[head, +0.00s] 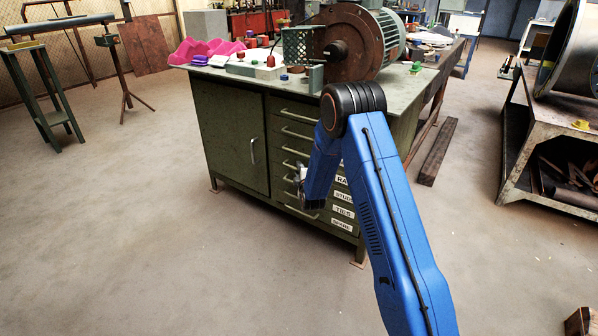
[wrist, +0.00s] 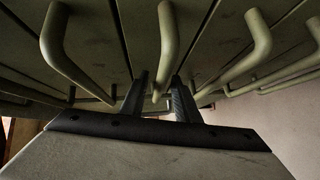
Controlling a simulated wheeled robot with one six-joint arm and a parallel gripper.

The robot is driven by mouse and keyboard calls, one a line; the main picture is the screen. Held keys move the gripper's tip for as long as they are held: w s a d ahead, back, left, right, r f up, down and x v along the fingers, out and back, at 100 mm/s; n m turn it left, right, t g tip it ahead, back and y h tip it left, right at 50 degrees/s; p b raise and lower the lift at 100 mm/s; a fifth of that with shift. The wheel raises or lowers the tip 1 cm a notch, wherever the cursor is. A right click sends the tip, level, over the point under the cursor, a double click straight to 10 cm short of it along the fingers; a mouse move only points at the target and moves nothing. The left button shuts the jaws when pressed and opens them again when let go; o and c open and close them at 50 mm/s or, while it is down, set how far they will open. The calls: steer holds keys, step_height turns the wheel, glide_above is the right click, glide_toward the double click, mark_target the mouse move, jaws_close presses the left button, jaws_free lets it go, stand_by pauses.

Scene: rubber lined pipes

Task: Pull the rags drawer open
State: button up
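The drawer with a label reading "RA", the rest hidden by my arm, is the rags drawer (head: 342,180) on the green workbench front. It looks flush with its neighbours. In the wrist view, the two dark fingers of my gripper (wrist: 160,84) are apart, one on each side of a bent drawer handle (wrist: 167,40). A gap shows between fingers and handle; I cannot tell if either touches. Which drawer this handle belongs to cannot be read in the wrist view.
Other drawer handles (wrist: 68,60) flank the gripper closely on both sides. The floor in front is clear. A metal stand (head: 540,150) is at right.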

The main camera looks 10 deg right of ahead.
steer(key=shift+c, duration=0.2)
jaws_close()
steer(key=s+a, duration=2.1)
steer(key=shift+s, duration=0.2)
steer(key=shift+a, duration=0.1)
steer(key=shift+o, duration=0.2)
jaws_free()
steer(key=shift+s, duration=0.1)
